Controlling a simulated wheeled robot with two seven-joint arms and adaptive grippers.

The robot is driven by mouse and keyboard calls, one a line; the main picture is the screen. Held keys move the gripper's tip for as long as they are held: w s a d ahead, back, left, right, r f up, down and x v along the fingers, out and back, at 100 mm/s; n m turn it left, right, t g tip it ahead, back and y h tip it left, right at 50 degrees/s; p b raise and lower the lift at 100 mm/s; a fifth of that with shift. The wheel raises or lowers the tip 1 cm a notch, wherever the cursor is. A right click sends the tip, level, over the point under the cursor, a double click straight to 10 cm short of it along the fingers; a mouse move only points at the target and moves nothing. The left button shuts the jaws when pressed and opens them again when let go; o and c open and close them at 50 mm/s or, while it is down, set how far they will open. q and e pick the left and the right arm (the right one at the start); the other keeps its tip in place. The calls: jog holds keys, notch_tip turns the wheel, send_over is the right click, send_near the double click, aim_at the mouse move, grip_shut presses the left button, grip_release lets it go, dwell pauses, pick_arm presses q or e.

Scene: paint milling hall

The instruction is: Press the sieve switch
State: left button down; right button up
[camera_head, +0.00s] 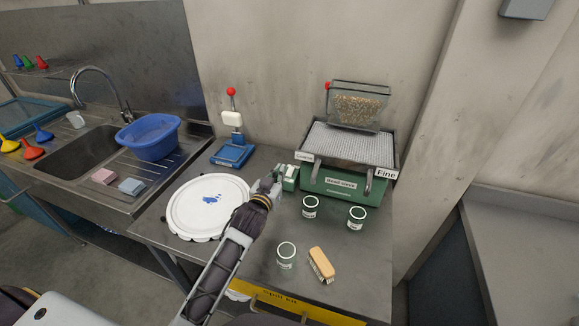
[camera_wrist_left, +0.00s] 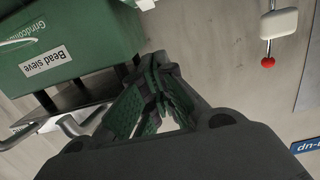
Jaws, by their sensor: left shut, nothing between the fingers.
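The bead sieve (camera_head: 345,186) is a green machine with a grey mesh deck at the back right of the metal table. A small green and white box (camera_head: 291,174), which looks like its switch, sits at its left end. My left gripper (camera_head: 279,174) is shut and empty, its fingertips close beside that box. I cannot tell whether they touch it. In the left wrist view the shut green-padded fingers (camera_wrist_left: 150,102) show below the sieve body (camera_wrist_left: 75,35) and its label; I cannot make out the switch there. My right gripper is not in view.
A clear hopper of beads (camera_head: 358,105) stands over the sieve. Two jars (camera_head: 310,207) (camera_head: 356,217) stand in front, with another jar (camera_head: 287,255) and a brush (camera_head: 321,264) nearer. A white lid (camera_head: 205,212) and a blue press (camera_head: 232,152) are left of my gripper.

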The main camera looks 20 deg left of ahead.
pick_arm(q)
jog(key=shift+w, duration=0.1)
jog(key=p, duration=0.1)
send_over(290, 172)
jog(key=shift+s+f, duration=0.4)
jog(key=shift+f, duration=0.1)
jog(key=shift+w+f+p, duration=0.2)
jog(key=shift+f+p, duration=0.15)
jog(key=shift+f, duration=1.7)
jog(key=shift+w+f, duration=0.3)
jog(key=shift+f, duration=0.05)
jog(key=shift+r, duration=0.25)
